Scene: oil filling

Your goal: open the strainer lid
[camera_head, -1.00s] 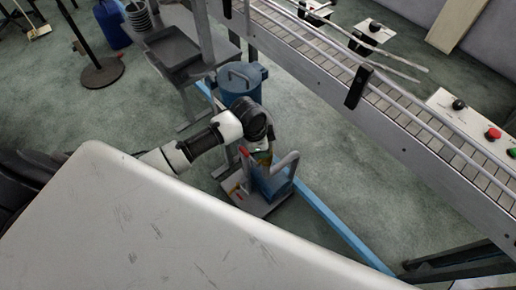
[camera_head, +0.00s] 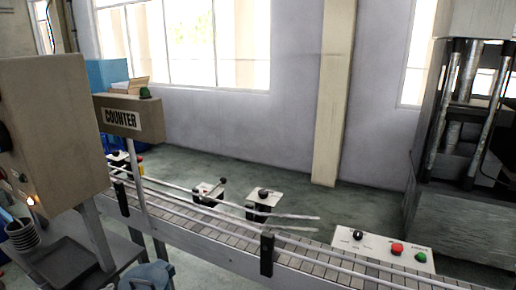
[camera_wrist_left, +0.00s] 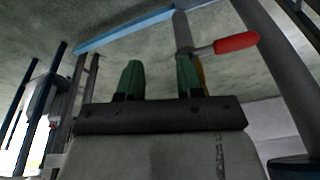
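My left gripper (camera_wrist_left: 158,68) shows in the left wrist view with its two green fingers apart and nothing visible between them. A lever with a red handle (camera_wrist_left: 237,43) lies just beyond and to the right of the right finger. A yellow piece shows partly behind that finger; I cannot tell what it is. Neither gripper is in the head view.
A conveyor (camera_head: 215,228) with guide rails crosses the head view. A blue beam (camera_wrist_left: 125,30) crosses the wrist view.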

